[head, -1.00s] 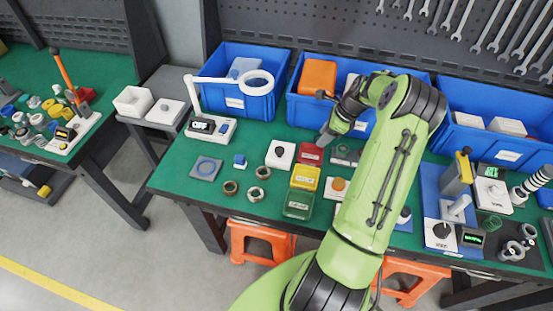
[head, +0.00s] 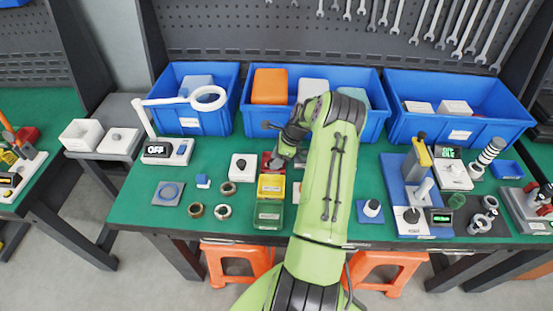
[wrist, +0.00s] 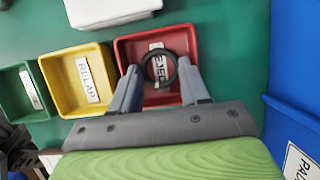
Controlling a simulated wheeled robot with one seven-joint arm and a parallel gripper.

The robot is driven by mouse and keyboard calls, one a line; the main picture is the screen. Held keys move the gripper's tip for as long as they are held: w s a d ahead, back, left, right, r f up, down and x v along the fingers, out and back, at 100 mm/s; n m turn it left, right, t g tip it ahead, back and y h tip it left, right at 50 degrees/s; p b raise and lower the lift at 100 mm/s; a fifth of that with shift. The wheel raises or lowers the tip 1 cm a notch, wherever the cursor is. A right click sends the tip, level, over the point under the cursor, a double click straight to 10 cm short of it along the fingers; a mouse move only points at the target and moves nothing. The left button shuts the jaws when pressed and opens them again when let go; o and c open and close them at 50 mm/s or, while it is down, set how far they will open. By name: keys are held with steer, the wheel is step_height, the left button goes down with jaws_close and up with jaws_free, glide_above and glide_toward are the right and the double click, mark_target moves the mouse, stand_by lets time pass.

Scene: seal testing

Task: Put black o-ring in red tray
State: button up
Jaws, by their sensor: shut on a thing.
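The black o-ring (wrist: 161,54) is between the fingertips of my gripper (wrist: 160,80) in the wrist view. My gripper is shut on it and holds it over the red tray (wrist: 123,50), whose label is partly covered by the ring. I cannot tell how high the ring is above the tray floor. In the head view, my gripper (head: 275,163) is at the red tray (head: 266,158), and my arm hides part of that tray. The ring cannot be made out there.
The yellow tray (wrist: 57,71) and green tray (wrist: 10,92) stand in a row beside the red one. A white block (head: 243,167) is left of the red tray. Blue bins (head: 208,122) line the back. The green bench (head: 140,205) is clear at the front left.

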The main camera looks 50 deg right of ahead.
steer(key=shift+f, duration=0.15)
steer(key=o, duration=0.8)
steer(key=shift+s+f, duration=0.1)
steer(key=p+v, duration=0.2)
steer(key=v, duration=1.1)
steer(key=w+a+r+n+g+h, duration=0.1)
steer(key=a+r+n, duration=0.5)
steer(key=a+r, duration=0.3)
steer(key=w+a+r+n+h, duration=0.1)
steer(key=a+r+n+h, duration=0.1)
steer(key=a+r+n, duration=0.75)
steer(key=s+a+r+n+t, duration=0.1)
steer(key=s+a+n+t, duration=0.2)
steer(key=s+a+n, duration=0.9)
steer(key=s+a, duration=0.5)
steer(key=a, duration=0.1)
steer(key=shift+s+r+n, duration=0.15)
steer(key=shift+s+n, duration=0.2)
steer(key=shift+s, duration=0.05)
